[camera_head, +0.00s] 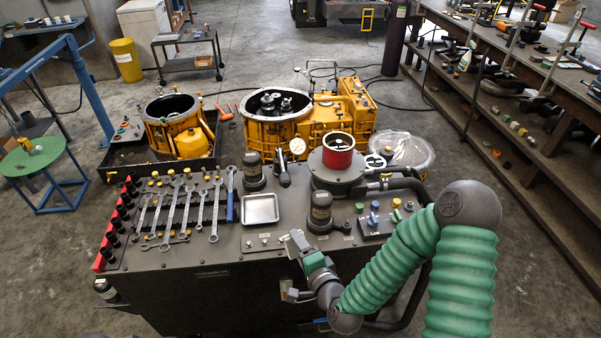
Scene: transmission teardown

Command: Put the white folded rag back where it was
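I cannot make out a white folded rag anywhere in this view. A shallow silver-white square tray (261,209) lies on the dark workbench cart (215,265), right of the wrenches, and looks empty. My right gripper (296,241) is at the end of the green-sleeved arm, over the cart's front edge, to the lower right of the tray. It is small and seen from behind, so I cannot tell whether its fingers are open or shut or hold anything. My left gripper is not in view.
Several wrenches (186,205) lie on the cart's left part. Dark cylinders (320,212) and a red-topped cylinder (338,152) stand right of the tray. Yellow transmission housings (290,125) stand behind the cart. A long cluttered bench (520,70) runs along the right.

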